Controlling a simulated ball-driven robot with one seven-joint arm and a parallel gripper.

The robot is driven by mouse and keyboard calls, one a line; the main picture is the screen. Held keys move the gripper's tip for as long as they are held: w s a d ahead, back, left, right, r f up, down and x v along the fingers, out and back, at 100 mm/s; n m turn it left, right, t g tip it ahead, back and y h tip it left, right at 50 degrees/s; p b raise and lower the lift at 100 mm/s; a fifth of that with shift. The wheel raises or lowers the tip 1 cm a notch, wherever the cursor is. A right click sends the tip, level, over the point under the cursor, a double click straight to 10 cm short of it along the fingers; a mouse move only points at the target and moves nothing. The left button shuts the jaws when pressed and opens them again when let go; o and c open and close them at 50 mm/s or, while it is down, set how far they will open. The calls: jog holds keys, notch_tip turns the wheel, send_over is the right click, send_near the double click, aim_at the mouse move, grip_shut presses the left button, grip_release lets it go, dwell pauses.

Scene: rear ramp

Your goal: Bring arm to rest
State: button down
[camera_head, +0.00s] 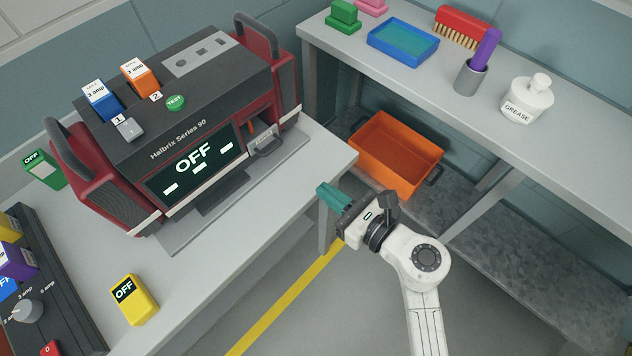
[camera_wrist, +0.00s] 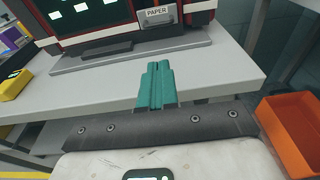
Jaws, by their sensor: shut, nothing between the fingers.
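My gripper (camera_head: 333,197) is at the end of my white arm, in front of the right corner of the left bench. Its teal fingers are together with nothing between them. In the wrist view the shut fingers (camera_wrist: 157,86) point toward the bench edge and the machine. The gripper appears apart from the machine and the bench.
An orange crate (camera_head: 397,152) sits on the lower shelf beyond the gripper. The left bench (camera_head: 215,270) and right bench (camera_head: 570,120) flank the arm. The right bench holds a blue tray (camera_head: 403,43), a grease bottle (camera_head: 527,100) and a cup (camera_head: 470,79). Open floor (camera_head: 330,310) lies below.

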jog(key=shift+s+d+r, duration=0.1)
jog(key=shift+s+d, duration=0.2)
jog(key=w+d+r+m+t+h, duration=0.1)
jog(key=d+r+m+t+h, duration=0.25)
jog(key=d+m, duration=0.35)
jog(key=w+d+r+m+t+h, duration=0.2)
jog(key=d+m+h, duration=0.3)
jog(key=d+m, duration=0.2)
jog(key=w+d+r+m+t+h, duration=0.1)
jog(key=d+r+m+t+h, duration=0.2)
jog(key=d+m, duration=0.35)
jog(key=s+d+f+m+g+h, duration=0.2)
jog(key=s+d+f+m+h, duration=0.1)
jog(key=d+m+h, duration=0.45)
jog(key=s+d+f+m+g, duration=0.6)
jog(key=s+f+m+g, duration=0.3)
jog(key=m, duration=0.4)
jog(key=s+a+f+m+g+y, duration=0.3)
jog(key=s, duration=0.4)
jog(key=s+a+f+m+g+y, duration=0.2)
jog(key=s+a+f+g, duration=0.1)
jog(key=s, duration=0.4)
jog(key=shift+s+a+f+m+y, duration=0.2)
jog(key=shift+s+a+m+y, duration=0.2)
jog(key=shift+a, duration=0.1)
